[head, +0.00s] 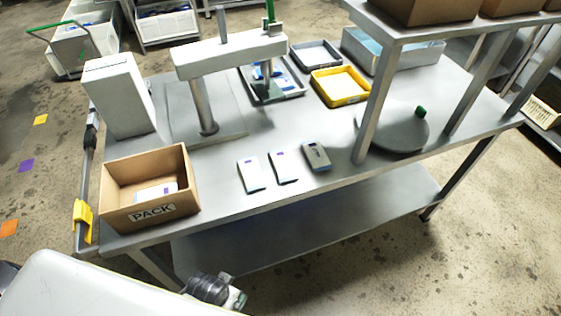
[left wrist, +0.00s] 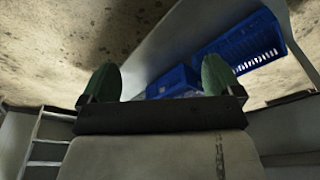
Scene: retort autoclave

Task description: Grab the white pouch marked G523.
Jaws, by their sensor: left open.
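Two white pouches with small purple marks lie flat side by side near the front edge of the steel table (head: 225,205): the left pouch (head: 251,176) and the right pouch (head: 283,167). Another white pouch (head: 157,191) lies inside the cardboard box marked PACK (head: 150,212). The print on the pouches is too small to read, so I cannot tell which is G523. My left gripper (left wrist: 159,82) shows in the left wrist view with its green-tipped fingers apart and nothing between them. My right gripper is not in view.
A grey handheld device (head: 316,156) lies right of the pouches. Behind stand a press-like machine (head: 230,55), a yellow tray (head: 339,98) and a white box (head: 119,95). A shelf post (head: 372,115) rises at the right. Blue crates (left wrist: 240,45) show in the left wrist view.

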